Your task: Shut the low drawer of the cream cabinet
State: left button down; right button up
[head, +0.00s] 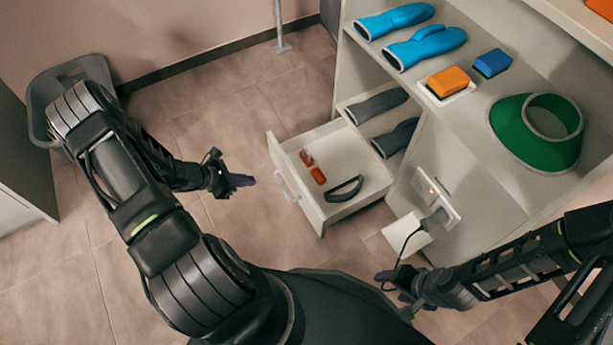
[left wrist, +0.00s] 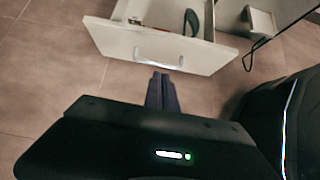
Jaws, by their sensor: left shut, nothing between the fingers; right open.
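The cream cabinet (head: 465,150) stands at the right in the head view. Its low drawer (head: 334,158) is pulled out toward the left, with its handle (head: 284,186) on the front panel. Small red-orange pieces (head: 318,175) and a dark curved item (head: 345,189) lie inside. In the left wrist view the drawer front (left wrist: 160,48) and its handle (left wrist: 158,56) are just beyond my left fingers. My left gripper (head: 243,181) is shut and empty, left of the handle and apart from it. My right gripper (head: 388,278) is open, below the drawer in the picture; its fingers are partly hidden.
Blue gloves (head: 425,46), orange (head: 448,81) and blue (head: 492,63) blocks and a green collar (head: 537,130) lie on the cabinet. A plug with a cable (head: 434,220) sits near my right arm. A grey bin (head: 70,85) stands at the far left.

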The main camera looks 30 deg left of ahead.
pick_arm(q)
jog(key=shift+w+d+r, duration=0.15)
jog(key=shift+d+r, duration=0.05)
jog(key=shift+r, duration=0.15)
jog(key=b, duration=0.4)
send_near(292, 175)
jog(key=x, duration=0.5)
jog(key=shift+a+f, duration=0.1)
jog(key=shift+f, duration=0.5)
jog(key=shift+w+d+r, duration=0.1)
jog(key=shift+w+d, duration=0.05)
jog(key=shift+d, duration=0.1)
